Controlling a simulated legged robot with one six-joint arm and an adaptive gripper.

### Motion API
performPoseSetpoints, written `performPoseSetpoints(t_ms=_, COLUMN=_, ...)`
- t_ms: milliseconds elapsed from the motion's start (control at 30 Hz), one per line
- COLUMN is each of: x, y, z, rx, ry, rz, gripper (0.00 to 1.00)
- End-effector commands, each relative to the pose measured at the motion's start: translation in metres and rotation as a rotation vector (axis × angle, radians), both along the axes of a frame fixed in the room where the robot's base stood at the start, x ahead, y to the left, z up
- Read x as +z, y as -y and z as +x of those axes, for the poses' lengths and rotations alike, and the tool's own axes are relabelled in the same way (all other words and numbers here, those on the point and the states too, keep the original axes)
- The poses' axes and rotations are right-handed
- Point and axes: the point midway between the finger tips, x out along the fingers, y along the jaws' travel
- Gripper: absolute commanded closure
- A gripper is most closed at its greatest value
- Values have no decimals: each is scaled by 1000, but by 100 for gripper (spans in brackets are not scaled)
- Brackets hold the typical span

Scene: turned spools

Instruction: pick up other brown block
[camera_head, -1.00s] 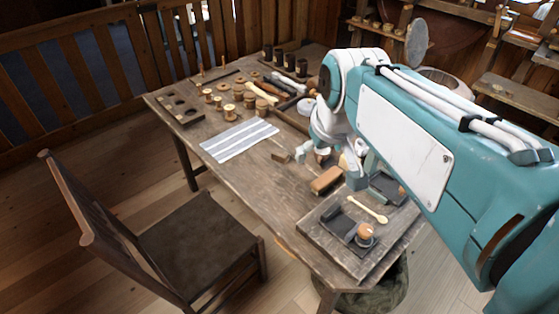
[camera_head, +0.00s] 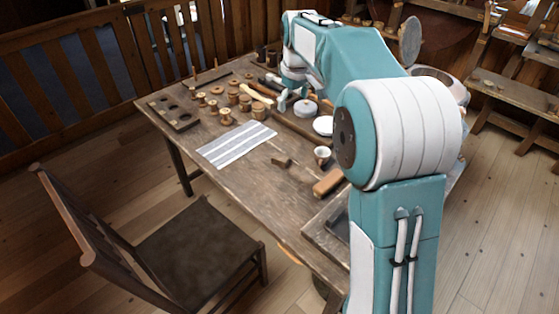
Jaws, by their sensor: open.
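A larger brown block (camera_head: 328,182) lies on the wooden table, close to the left side of my arm. A smaller, darker brown block (camera_head: 282,161) lies on the table between it and the striped cloth. My gripper (camera_head: 293,98) is over the far part of the table, beyond both blocks and well apart from them. It is small in the picture; it is open, and I see nothing held in it.
The striped cloth (camera_head: 237,144) lies flat on the table. Several spools (camera_head: 233,96) stand beyond it. A white cup (camera_head: 322,154) and a white round dish (camera_head: 323,125) are near my arm. A dark chair (camera_head: 190,250) stands at the front left.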

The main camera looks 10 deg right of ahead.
Motion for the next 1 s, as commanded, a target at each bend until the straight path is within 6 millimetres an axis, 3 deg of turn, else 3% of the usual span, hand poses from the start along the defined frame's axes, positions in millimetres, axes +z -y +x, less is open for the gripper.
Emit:
performPoseSetpoints(t_ms=200, x=-38, y=4, z=44, rx=74, ry=-45, rz=-12, gripper=9)
performPoseSetpoints(t_ms=500, x=-99, y=6, z=91, rx=180, ry=-103, rz=-26, gripper=9)
performPoseSetpoints(t_ms=800, x=-171, y=9, z=123, rx=286, ry=-160, rz=-32, gripper=9)
performPoseSetpoints(t_ms=1000, x=-213, y=11, z=134, rx=345, ry=-189, rz=-34, gripper=9)
